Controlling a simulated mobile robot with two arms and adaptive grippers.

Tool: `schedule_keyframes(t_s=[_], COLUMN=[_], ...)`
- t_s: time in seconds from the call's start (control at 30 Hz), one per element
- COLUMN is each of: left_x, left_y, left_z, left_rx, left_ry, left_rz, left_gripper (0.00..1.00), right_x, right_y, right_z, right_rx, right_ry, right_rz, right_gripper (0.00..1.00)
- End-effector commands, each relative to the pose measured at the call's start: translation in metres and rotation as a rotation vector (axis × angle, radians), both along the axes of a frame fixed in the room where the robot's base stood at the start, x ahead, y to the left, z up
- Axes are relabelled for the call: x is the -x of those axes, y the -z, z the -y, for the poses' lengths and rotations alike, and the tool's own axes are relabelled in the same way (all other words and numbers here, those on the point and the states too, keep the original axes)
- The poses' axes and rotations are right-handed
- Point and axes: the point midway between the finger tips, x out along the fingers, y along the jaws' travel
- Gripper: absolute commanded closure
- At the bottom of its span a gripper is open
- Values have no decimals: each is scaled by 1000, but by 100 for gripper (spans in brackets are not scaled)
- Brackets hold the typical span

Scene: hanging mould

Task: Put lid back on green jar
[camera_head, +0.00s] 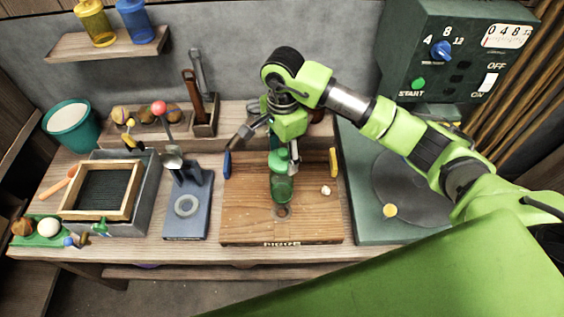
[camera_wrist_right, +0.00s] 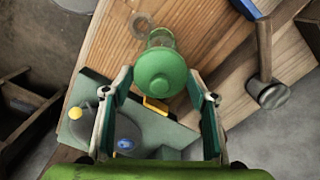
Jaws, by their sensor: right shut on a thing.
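The green jar (camera_head: 282,188) stands upright on a wooden board (camera_head: 245,225), its body see-through green. The green lid (camera_head: 278,160) is at the jar's top end in the head view. My right gripper (camera_head: 282,150) comes down from above and is shut on the lid. In the right wrist view the round lid (camera_wrist_right: 160,74), with a small raised centre, sits between the fingertips of my right gripper (camera_wrist_right: 161,84). The jar (camera_wrist_right: 160,38) shows partly behind it. I cannot tell whether lid and jar touch. My left gripper is not in view.
A blue stop (camera_head: 227,165) and a yellow stop (camera_head: 333,162) stand at the board's sides. A small pale knob (camera_head: 326,190) lies on the board. A blue-grey stand (camera_head: 187,205) is to the left, a dark green machine (camera_head: 360,220) to the right.

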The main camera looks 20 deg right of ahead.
Motion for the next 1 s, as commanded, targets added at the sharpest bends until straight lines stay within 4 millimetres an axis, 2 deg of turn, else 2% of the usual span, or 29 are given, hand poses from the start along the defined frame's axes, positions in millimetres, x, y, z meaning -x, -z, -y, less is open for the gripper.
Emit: schedule_keyframes(t_s=[0.37, 0.6, 0.7, 1.0], left_x=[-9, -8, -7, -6], left_y=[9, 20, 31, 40], left_z=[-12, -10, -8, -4], left_rx=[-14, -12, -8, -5], left_ry=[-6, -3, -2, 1], left_rz=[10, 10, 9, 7], left_gripper=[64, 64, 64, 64], right_x=[-1, 0, -1, -1], right_y=[20, 44, 55, 65], right_z=[0, 0, 0, 0], right_rx=[-1, -2, 0, 0], right_ry=[0, 1, 1, 1], right_rz=[-1, -1, 1, 0], right_gripper=[60, 60, 60, 60])
